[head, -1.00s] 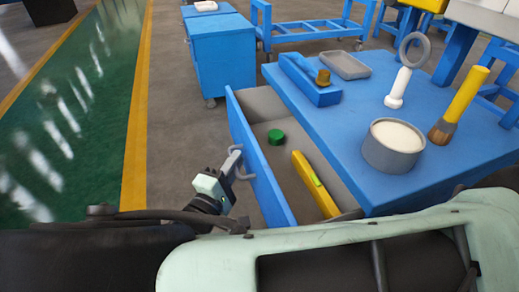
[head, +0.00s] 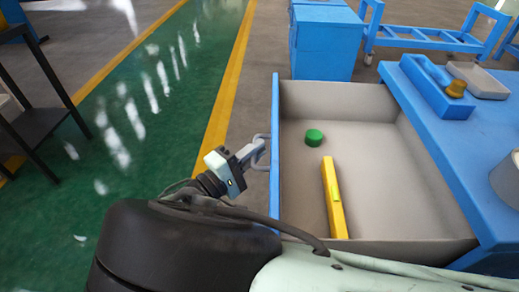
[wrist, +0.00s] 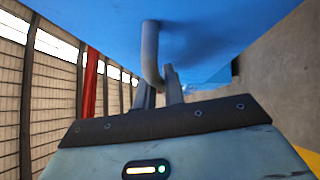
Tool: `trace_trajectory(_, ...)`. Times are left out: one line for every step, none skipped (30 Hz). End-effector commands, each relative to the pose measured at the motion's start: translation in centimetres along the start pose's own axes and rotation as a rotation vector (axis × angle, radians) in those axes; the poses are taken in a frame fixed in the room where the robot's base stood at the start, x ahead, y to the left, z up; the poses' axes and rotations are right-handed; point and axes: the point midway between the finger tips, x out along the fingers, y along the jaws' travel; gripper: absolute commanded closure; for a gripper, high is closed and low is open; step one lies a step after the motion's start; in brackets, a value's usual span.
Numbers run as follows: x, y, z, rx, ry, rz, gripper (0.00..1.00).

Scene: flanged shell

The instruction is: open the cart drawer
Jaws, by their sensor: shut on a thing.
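The cart drawer (head: 375,134) stands pulled well out from the blue cart (head: 425,130), its grey inside open to view. A green cylinder (head: 314,137) and a yellow bar-shaped thing (head: 333,198) lie in it. A grey handle (head: 262,150) sits on the outer face of the blue drawer front (head: 275,160). My gripper (head: 252,152) is at this handle, left of the drawer front. In the wrist view, my gripper's fingers (wrist: 160,92) are closed around the grey handle (wrist: 150,55) against the blue panel. The fingertips are partly hidden by the handle.
On the cart top are a blue tray with a brown-yellow thing (head: 456,88), a grey tray (head: 478,80) and a partly cut-off grey pot (head: 508,182). A blue cabinet (head: 325,45) stands behind the drawer. A dark rack (head: 45,130) stands at left; the floor between is clear.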

Motion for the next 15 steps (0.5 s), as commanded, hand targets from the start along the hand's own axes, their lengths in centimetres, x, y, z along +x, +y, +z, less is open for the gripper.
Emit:
trace_trajectory(-0.11, -0.11, -0.02, -0.001, 0.002, -0.002, 1.00)
trace_trajectory(-0.11, -0.10, -0.02, -0.001, 0.002, -0.002, 1.00)
trace_trajectory(-0.11, -0.10, -0.02, -0.001, 0.002, -0.002, 1.00)
trace_trajectory(-0.11, -0.10, -0.02, -0.001, 0.002, -0.002, 1.00)
trace_trajectory(-0.11, -0.10, -0.02, -0.001, 0.002, -0.002, 1.00)
trace_trajectory(-0.10, -0.11, -0.02, -0.001, 0.002, -0.002, 1.00)
trace_trajectory(-0.10, -0.11, -0.02, -0.001, 0.002, -0.002, 1.00)
trace_trajectory(-0.10, -0.11, -0.02, -0.001, 0.002, -0.001, 1.00)
trace_trajectory(-0.10, -0.11, -0.01, -0.001, 0.002, -0.001, 1.00)
trace_trajectory(-0.10, -0.11, -0.02, -0.001, 0.002, -0.001, 0.86)
trace_trajectory(-0.10, -0.11, -0.01, -0.001, 0.002, -0.001, 0.78)
trace_trajectory(-0.09, -0.11, -0.01, -0.001, 0.002, -0.001, 0.68)
trace_trajectory(-0.08, -0.10, -0.01, -0.001, 0.002, -0.001, 0.68)
trace_trajectory(-0.08, -0.10, -0.01, -0.001, 0.002, -0.001, 0.68)
trace_trajectory(-0.06, -0.08, -0.01, -0.001, 0.002, -0.001, 0.68)
